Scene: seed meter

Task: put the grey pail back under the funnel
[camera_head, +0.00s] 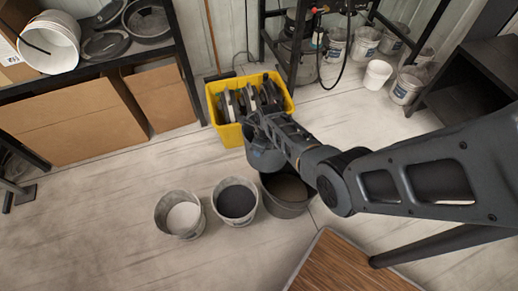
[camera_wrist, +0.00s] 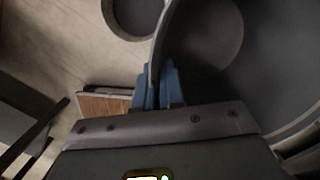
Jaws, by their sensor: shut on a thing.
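My gripper (camera_wrist: 159,88) is shut on the rim of a grey pail (camera_wrist: 205,35), with one blue fingertip on each side of the wall. The pail's inside fills the right of the wrist view, and no contents show in the visible part. In the head view the grey pail (camera_head: 266,159) hangs below my arm's end, in front of the yellow bin and behind the floor pails; my arm covers part of it. I cannot make out the funnel in either view.
On the floor stand a pail with pale contents (camera_head: 183,218), one with dark contents (camera_head: 236,203) and a larger dark pail (camera_head: 287,194). A wooden tabletop (camera_head: 350,268) is at the front.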

